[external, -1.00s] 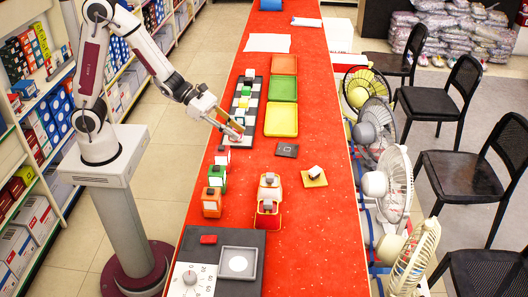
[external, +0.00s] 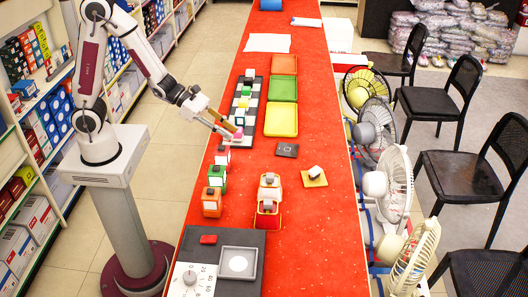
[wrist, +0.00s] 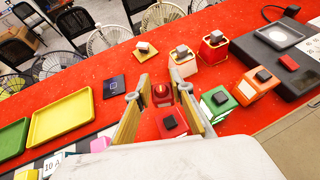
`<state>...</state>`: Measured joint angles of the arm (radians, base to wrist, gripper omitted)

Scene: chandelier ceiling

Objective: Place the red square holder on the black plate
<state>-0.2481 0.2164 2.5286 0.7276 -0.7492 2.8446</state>
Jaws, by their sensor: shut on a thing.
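The red square holder (wrist: 162,94) shows between the fingers of my gripper (wrist: 160,84) in the wrist view. My gripper is shut on it, above the red table. In the external view my gripper (external: 234,136) is over the near end of the checkered board, and the holder is too small there to make out clearly. The black plate (external: 287,150) is a small dark square with a thin outline on it. It lies flat and empty, right of my gripper in the external view and left of the fingers in the wrist view (wrist: 115,85).
A red block with a dark top (wrist: 171,122) stands below the fingers in the wrist view. Green (external: 217,174) and orange (external: 211,203) holders stand nearer. Coloured trays (external: 281,120) lie behind.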

